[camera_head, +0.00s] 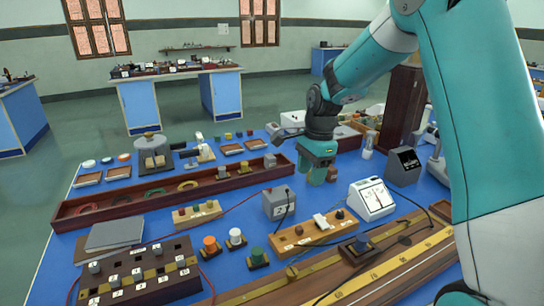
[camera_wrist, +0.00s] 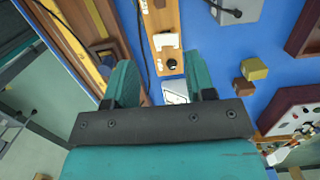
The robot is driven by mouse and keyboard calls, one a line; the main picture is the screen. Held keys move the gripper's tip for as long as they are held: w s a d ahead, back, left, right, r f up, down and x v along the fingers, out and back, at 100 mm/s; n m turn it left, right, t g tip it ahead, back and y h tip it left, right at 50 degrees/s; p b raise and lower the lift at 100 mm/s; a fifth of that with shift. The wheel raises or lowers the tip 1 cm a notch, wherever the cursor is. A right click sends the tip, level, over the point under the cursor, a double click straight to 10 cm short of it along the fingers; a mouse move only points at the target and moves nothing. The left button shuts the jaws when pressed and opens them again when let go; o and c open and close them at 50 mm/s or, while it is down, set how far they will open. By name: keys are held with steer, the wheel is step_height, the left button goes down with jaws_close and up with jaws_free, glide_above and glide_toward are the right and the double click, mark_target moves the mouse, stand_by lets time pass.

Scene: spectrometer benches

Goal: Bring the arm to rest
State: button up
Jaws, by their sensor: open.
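My arm reaches in from the right of the head view, bent down over the blue bench (camera_head: 345,208). My gripper (camera_head: 318,172) hangs above the bench, pointing down. In the wrist view its two teal fingers (camera_wrist: 162,82) stand apart, with nothing held between them. A small white item shows beyond the gap between the fingers. How high the fingertips are above the bench is hard to tell.
A grey box (camera_head: 279,203), a white meter (camera_head: 371,198) and a dark grey box (camera_head: 403,167) stand near my gripper. A long wooden tray (camera_head: 125,207) lies to the left. A wooden key board (camera_head: 312,233) and brass-railed boards fill the front.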

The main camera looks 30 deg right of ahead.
steer(key=s+a+r+n+y, duration=0.1)
steer(key=s+a+r+n, duration=0.6)
steer(key=s+a+n, duration=0.6)
steer(key=s+a+r+n+y, duration=0.1)
steer(key=s+a+r+n, duration=0.1)
steer(key=s+a+n, duration=0.5)
steer(key=s+n, duration=0.5)
steer(key=s, duration=0.1)
steer(key=shift+s+a+y, duration=0.15)
steer(key=shift+s+y, duration=0.1)
steer(key=shift+y, duration=0.15)
